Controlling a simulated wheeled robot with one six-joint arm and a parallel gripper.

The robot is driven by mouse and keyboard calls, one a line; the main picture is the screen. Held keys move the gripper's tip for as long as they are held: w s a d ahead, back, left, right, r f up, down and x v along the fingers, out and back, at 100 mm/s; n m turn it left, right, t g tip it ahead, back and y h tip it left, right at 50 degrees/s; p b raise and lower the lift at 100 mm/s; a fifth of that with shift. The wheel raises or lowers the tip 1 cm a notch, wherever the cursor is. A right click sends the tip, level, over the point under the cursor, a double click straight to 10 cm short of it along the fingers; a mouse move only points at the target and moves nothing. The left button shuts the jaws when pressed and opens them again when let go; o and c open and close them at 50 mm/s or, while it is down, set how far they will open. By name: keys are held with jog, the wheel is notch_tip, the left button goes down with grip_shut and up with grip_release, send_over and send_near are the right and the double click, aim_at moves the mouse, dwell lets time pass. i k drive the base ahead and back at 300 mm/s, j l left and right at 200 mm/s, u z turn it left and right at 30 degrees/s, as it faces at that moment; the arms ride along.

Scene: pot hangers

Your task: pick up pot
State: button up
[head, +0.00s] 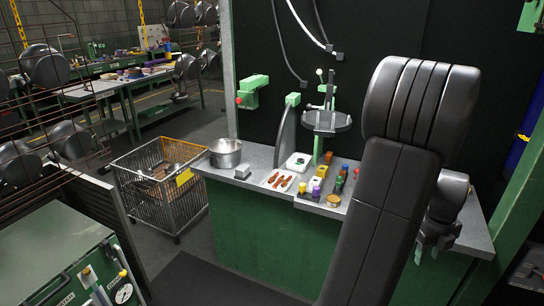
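A silver metal pot (225,154) stands upright on the left end of the grey-topped green workbench (258,157). My arm rises in the foreground at the right and bends over, with my gripper (434,250) hanging down near the bench's right end. The gripper is far to the right of the pot and apart from it. The finger gap is too small and dark to make out, and part of the bench behind my arm is hidden.
A small grey block (242,171) lies beside the pot. A white tray with brown items (279,181) and several small bottles stand mid-bench. A wire basket cart (158,185) is left of the bench. A green cabinet (60,265) fills the lower left.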

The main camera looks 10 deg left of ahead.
aim_at(226, 153)
jog(key=i+u, duration=0.15)
jog(key=u, duration=0.3)
jog(key=i+u, duration=0.1)
jog(key=u, duration=0.35)
jog(key=i+u, duration=0.15)
jog(key=u, duration=0.3)
jog(key=i+l+u, duration=0.1)
jog(key=u, duration=0.4)
jog(key=i+l+u, duration=0.1)
jog(key=i+l, duration=0.15)
jog(key=i+l+u, duration=0.15)
jog(key=l, duration=0.25)
jog(key=i+l+u, duration=0.1)
jog(key=i+l, duration=0.15)
jog(key=i+l+u, duration=0.15)
jog(key=l, duration=0.3)
jog(key=i+l+u, duration=0.1)
jog(key=l, duration=0.3)
jog(key=i, duration=0.1)
